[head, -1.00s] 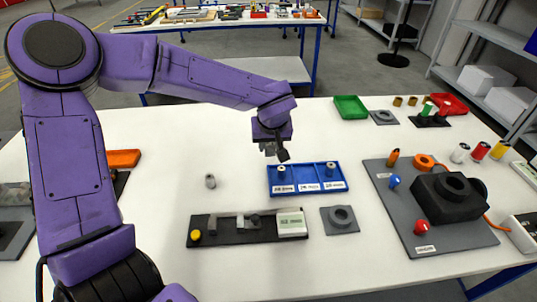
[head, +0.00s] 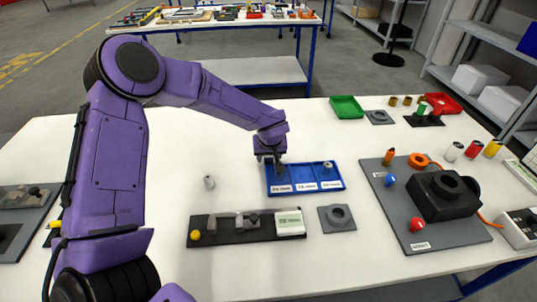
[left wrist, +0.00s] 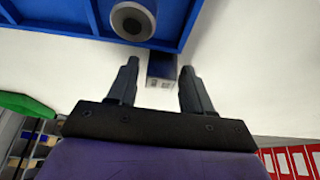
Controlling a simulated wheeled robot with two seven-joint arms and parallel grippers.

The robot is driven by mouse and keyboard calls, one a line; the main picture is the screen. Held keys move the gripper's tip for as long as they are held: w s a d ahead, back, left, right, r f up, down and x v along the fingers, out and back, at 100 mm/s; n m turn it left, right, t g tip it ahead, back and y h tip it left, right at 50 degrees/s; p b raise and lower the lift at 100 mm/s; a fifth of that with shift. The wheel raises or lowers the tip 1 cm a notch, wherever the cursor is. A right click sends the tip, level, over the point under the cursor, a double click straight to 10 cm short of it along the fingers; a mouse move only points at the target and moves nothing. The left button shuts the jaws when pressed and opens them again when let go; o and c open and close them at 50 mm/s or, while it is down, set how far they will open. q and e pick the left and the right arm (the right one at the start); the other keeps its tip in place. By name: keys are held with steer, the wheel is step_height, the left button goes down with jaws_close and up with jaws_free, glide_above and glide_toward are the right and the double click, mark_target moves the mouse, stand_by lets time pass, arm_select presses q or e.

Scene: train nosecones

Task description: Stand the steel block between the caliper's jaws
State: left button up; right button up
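My left gripper (head: 270,166) is at the back left corner of the blue tray, pointing down. In the left wrist view its two fingers (left wrist: 160,70) are apart. Between them is a small grey-blue block (left wrist: 162,68), probably the steel block, close to the tray's wall, with gaps on both sides. In the head view the gripper hides this spot. The caliper (head: 240,225) lies on a black base at the front, with a yellow knob (head: 195,235) at left and a white display (head: 290,222) at right. My right gripper is not in view.
The blue tray (head: 343,186) has labelled compartments; a steel cylinder (left wrist: 133,18) stands near the gripper. A small grey cylinder (head: 209,182) stands on the white table left of the tray. A grey plate with a ring (head: 338,217) and a grey board (head: 450,237) lie to the right.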

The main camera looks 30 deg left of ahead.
arm_select(q)
steer(key=shift+o, duration=0.2)
steer(key=shift+r, duration=0.1)
steer(key=v, duration=1.1)
steer(key=shift+d+r, duration=0.1)
steer(key=shift+r, duration=0.2)
steer(key=w+g+h+p, duration=0.1)
steer(key=p, duration=0.1)
steer(key=w+a+g+h+p, duration=0.1)
steer(key=p, duration=0.1)
steer(key=w+a+f+n+g+h+p, duration=0.1)
steer(key=w+p, duration=0.1)
steer(key=shift+w+a+f+p, duration=0.1)
steer(key=shift+a+p, duration=0.1)
steer(key=shift+p, duration=0.2)
steer(key=shift+a+m+g, duration=0.2)
steer(key=shift+m+g, duration=0.1)
steer(key=f+p, duration=0.1)
steer(key=f, duration=0.2)
steer(key=f+p, duration=0.1)
steer(key=f, duration=0.2)
steer(key=s+f+p, duration=0.1)
steer(key=f, duration=0.2)
steer(key=shift+f+p, duration=0.15)
steer(key=shift+p, duration=0.25)
steer(key=shift+f, duration=0.35)
